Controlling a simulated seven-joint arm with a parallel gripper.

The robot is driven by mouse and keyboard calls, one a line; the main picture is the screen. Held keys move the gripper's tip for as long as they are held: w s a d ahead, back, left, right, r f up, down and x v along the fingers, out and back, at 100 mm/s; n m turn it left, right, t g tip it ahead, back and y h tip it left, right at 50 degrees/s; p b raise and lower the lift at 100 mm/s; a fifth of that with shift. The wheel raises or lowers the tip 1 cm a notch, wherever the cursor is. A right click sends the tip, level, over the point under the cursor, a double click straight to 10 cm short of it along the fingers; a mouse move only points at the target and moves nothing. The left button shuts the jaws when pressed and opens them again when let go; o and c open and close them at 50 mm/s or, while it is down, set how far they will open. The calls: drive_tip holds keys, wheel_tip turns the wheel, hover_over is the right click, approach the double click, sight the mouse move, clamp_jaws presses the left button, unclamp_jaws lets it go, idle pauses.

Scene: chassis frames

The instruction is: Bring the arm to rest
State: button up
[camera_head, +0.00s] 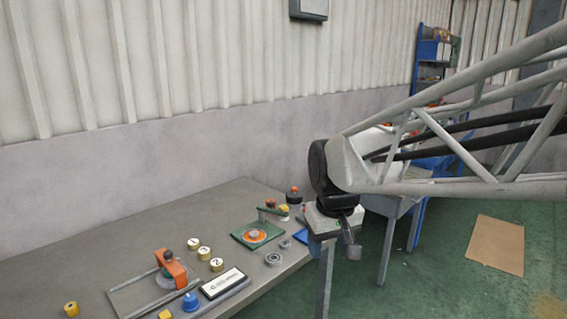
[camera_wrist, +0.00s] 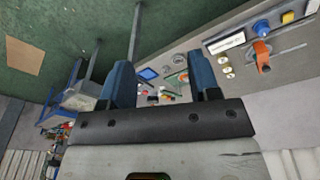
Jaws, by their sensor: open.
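My gripper (camera_wrist: 162,82) is open, with two blue fingers spread apart and nothing between them. In the head view my arm reaches in from the right, and the gripper (camera_head: 345,240) hangs near the right end of the workbench (camera_head: 120,240). The wrist view looks past the fingers toward the bench, which runs to the upper right. The gripper appears apart from the parts on the bench, though its exact height is hard to tell.
The bench holds an orange clamp (camera_head: 173,268), yellow numbered cylinders (camera_head: 204,253), a labelled box (camera_head: 222,283), a green plate with an orange ring (camera_head: 257,235) and a grey ring (camera_head: 273,259). A wall stands behind. A brown sheet (camera_head: 495,245) lies on the green floor.

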drive_tip(key=s+d+f+m, duration=0.1)
drive_tip(key=s+d, duration=0.3)
drive_tip(key=s, duration=0.4)
drive_tip(key=s+d+f+m, duration=0.2)
drive_tip(key=s+d+f, duration=0.2)
drive_tip(key=s, duration=0.5)
drive_tip(key=shift+s+d+m+t, duration=0.15)
drive_tip(key=shift+d+m+t, duration=0.2)
drive_tip(key=shift+d, duration=0.35)
